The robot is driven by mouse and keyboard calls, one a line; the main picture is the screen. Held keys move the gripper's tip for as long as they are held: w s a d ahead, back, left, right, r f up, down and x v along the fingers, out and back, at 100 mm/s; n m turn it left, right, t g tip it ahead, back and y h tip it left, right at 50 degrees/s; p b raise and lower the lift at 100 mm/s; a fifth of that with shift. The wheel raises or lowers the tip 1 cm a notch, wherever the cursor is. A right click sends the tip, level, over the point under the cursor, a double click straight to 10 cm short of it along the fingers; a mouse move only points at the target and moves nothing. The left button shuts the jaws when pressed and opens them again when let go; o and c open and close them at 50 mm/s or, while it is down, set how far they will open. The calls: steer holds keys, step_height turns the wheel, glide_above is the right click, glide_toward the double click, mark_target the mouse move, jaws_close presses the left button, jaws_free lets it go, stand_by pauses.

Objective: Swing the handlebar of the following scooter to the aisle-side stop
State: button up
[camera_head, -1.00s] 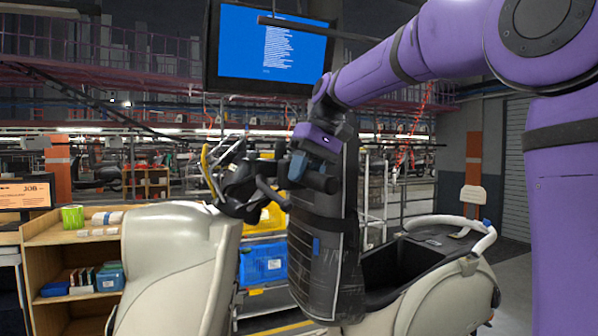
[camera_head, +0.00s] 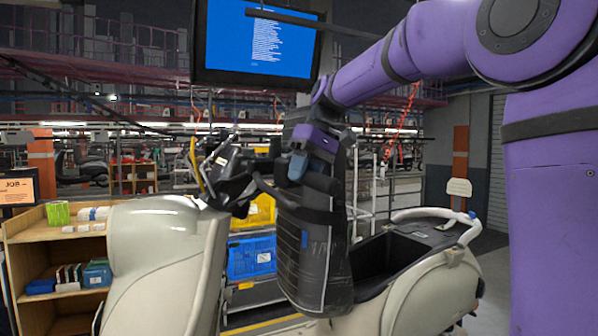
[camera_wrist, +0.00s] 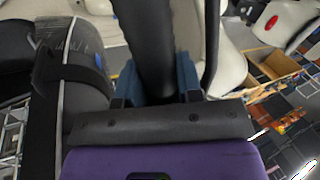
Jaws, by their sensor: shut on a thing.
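The scooter's cream front shield (camera_head: 165,255) stands at the lower left in the head view. Its dark handlebar (camera_head: 236,188) sits on top, with a yellow strip upright at its left end. My gripper (camera_head: 298,166) is at the right side of the handlebar, its blue fingers closed on the black bar. In the wrist view my gripper (camera_wrist: 156,85) has a blue finger on each side of the thick black handlebar grip (camera_wrist: 150,40). The handlebar's stop is not visible.
The scooter's cream rear body (camera_head: 425,290), with an open dark bay and pale grab rail, is at lower right. A wooden shelf (camera_head: 40,235) stands left. A blue bin (camera_head: 250,258) is behind the shield. A monitor (camera_head: 258,45) hangs above.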

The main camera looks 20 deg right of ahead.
mark_target(314, 180)
steer(key=shift+d+f, duration=0.15)
steer(key=shift+w+d+f+n, duration=0.3)
steer(key=shift+d+n, duration=0.05)
steer(key=shift+d, duration=0.3)
steer(key=shift+w+d+f+n, duration=0.25)
steer(key=shift+d+f+n, duration=0.1)
steer(key=shift+d, duration=0.35)
steer(key=shift+w+d+f+n, duration=0.3)
steer(key=shift+w+d+n, duration=0.05)
steer(key=shift+d, duration=0.2)
steer(key=shift+w+d+f+n, duration=0.3)
steer(key=shift+d+n, duration=0.05)
steer(key=shift+d, duration=0.2)
steer(key=shift+w+d+f+n, duration=0.35)
steer(key=shift+w+d+n, duration=0.15)
steer(key=shift+d, duration=0.2)
steer(key=o, duration=1)
